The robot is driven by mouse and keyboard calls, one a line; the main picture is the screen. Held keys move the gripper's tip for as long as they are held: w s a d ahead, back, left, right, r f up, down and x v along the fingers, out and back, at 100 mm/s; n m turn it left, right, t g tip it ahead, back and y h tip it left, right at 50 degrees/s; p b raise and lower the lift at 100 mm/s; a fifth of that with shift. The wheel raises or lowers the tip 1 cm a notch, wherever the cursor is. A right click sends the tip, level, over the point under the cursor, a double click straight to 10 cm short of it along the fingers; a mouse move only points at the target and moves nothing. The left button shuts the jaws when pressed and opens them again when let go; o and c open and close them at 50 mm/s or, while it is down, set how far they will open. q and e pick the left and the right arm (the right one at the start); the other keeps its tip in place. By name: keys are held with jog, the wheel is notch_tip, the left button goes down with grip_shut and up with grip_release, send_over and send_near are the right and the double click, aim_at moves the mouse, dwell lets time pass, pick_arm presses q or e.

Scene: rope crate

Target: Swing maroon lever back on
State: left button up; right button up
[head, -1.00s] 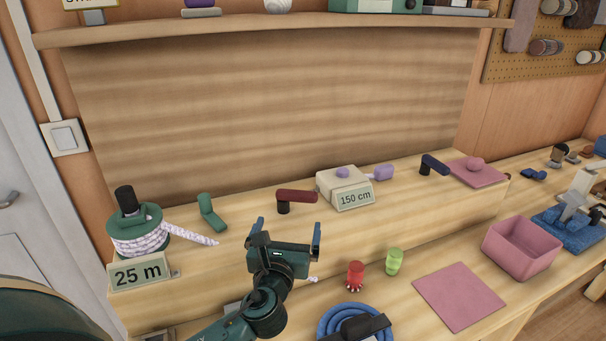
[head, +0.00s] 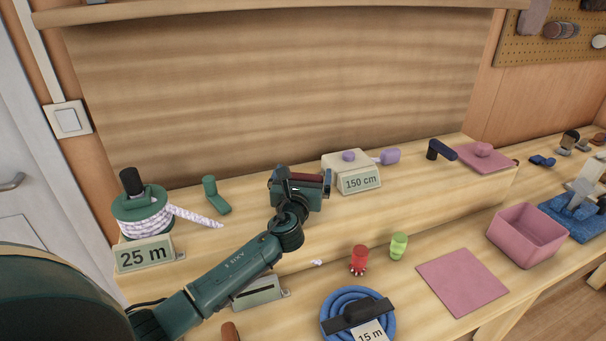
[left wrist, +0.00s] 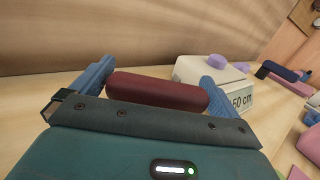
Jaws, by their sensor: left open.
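The maroon lever (left wrist: 158,90) lies between the two blue fingers of my left gripper in the left wrist view. Its bar runs across the opening, with a small gap visible near the right finger; I cannot tell whether the left finger touches it. In the head view my left gripper (head: 300,178) covers most of the lever, and only a strip of its maroon bar (head: 306,176) shows. The lever's post is hidden. My left gripper is open. My right gripper is not in view.
Right of the lever stands a cream box (head: 351,173) marked 150 cm with a purple knob. A green lever (head: 216,197) and a rope spool (head: 143,213) stand left. A navy lever (head: 440,150) is farther right. Red (head: 358,260) and green (head: 398,246) pieces stand lower, in front.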

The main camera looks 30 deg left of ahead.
pick_arm(q)
jog(key=shift+w+a, duration=0.1)
jog(key=shift+w, duration=0.2)
jog(key=shift+c, duration=0.6)
jog(key=c, duration=0.9)
